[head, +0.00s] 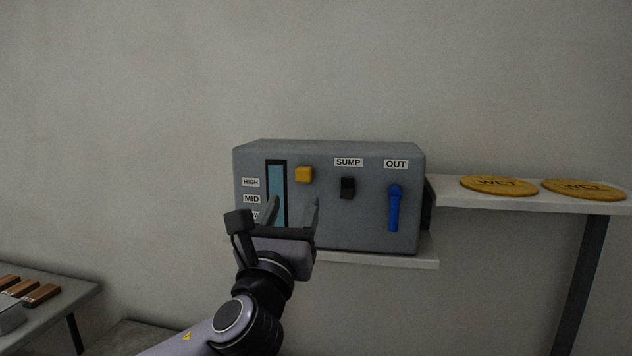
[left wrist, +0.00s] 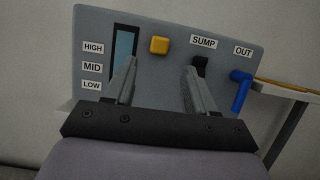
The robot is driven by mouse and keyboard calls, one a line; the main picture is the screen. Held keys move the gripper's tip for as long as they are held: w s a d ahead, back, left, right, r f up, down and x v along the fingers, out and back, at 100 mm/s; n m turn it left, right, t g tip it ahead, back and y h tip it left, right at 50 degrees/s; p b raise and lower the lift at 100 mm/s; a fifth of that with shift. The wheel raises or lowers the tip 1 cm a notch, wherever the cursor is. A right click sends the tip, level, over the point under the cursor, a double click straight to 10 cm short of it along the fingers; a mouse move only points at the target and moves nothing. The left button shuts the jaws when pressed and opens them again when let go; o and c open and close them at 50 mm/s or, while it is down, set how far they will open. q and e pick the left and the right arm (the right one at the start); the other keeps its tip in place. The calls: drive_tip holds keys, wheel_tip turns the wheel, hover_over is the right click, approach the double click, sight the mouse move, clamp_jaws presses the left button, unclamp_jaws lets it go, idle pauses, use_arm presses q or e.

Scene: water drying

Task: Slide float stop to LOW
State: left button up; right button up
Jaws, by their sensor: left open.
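The grey control box (head: 330,225) stands on a shelf against the wall. Its left side has HIGH, MID and LOW labels beside a blue gauge window (head: 277,185). The yellow float stop (head: 304,174) sits right of the window, at about the height of the HIGH label. In the left wrist view the yellow stop (left wrist: 160,45) shows beyond and between my fingers. My left gripper (head: 292,212) is open and empty in front of the box, below the stop. In the head view it partly hides the LOW label and the window's lower end. My right gripper is not in view.
A black SUMP switch (head: 347,188) and a blue OUT lever (head: 394,208) are on the box's right half. Two yellow WET discs (head: 499,186) lie on a shelf at right. A table (head: 66,303) with brown blocks stands at lower left.

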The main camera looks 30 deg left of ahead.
sight(302, 175)
use_arm(q)
drive_tip(key=x, duration=0.2)
drive_tip(key=p+x, duration=0.1)
drive_tip(key=x, duration=0.2)
drive_tip(key=shift+a+r, duration=0.15)
drive_tip(key=shift+r, duration=0.3)
drive_tip(key=shift+x, duration=0.9)
drive_tip(key=shift+f, duration=0.1)
